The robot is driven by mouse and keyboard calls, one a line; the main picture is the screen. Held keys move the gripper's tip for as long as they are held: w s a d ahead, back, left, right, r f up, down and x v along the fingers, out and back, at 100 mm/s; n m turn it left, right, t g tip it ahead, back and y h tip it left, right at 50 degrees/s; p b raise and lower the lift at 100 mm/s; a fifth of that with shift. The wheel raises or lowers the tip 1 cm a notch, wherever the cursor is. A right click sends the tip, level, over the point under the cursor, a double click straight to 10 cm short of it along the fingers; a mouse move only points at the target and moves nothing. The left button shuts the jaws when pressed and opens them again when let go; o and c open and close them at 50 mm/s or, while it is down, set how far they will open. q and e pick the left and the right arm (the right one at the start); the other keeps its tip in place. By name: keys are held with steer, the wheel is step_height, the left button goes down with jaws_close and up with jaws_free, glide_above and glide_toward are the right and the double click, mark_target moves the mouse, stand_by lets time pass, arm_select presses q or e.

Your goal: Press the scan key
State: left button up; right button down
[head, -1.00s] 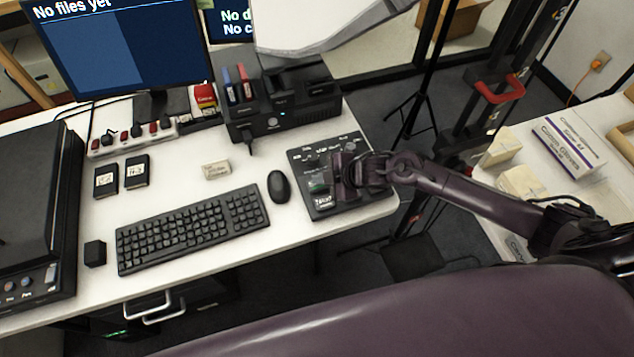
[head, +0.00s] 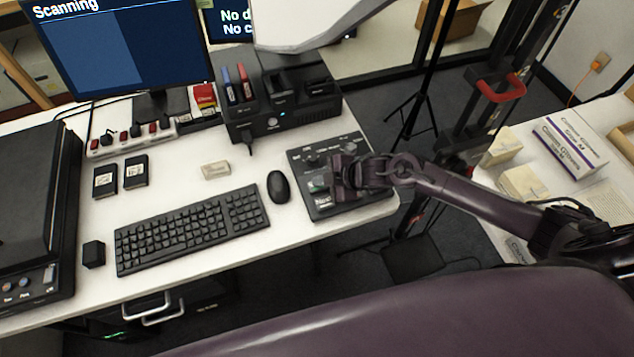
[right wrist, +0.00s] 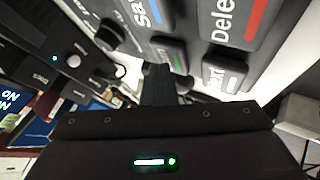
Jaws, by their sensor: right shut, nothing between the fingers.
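A black control panel (head: 352,206) with knobs and labelled keys lies at the right end of the white desk. My right gripper (head: 340,182) is over its middle, shut and empty, with the fingertips down at the keys. A green patch (head: 317,184) shows just left of the fingers. In the right wrist view the shut fingers (right wrist: 163,82) reach down among large dark keys; the labels are cut off, one starting "Dele" (right wrist: 238,22). I cannot make out a scan key label or whether the tips touch one. The monitor (head: 120,55) reads "Scanning". My left gripper is out of view.
A mouse (head: 278,187) and keyboard (head: 190,232) lie left of the panel. A black dock unit (head: 285,122) stands behind it. A grey-white sheet-like object (head: 310,25) hangs over the back. A second table (head: 488,178) with boxes is at the right.

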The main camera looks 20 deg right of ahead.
steer(key=shift+r+p, duration=0.75)
steer(key=shift+r, duration=0.05)
step_height(320, 180, up, 5)
steer(key=p, duration=0.4)
steer(key=shift+p, duration=0.35)
stand_by(0.4)
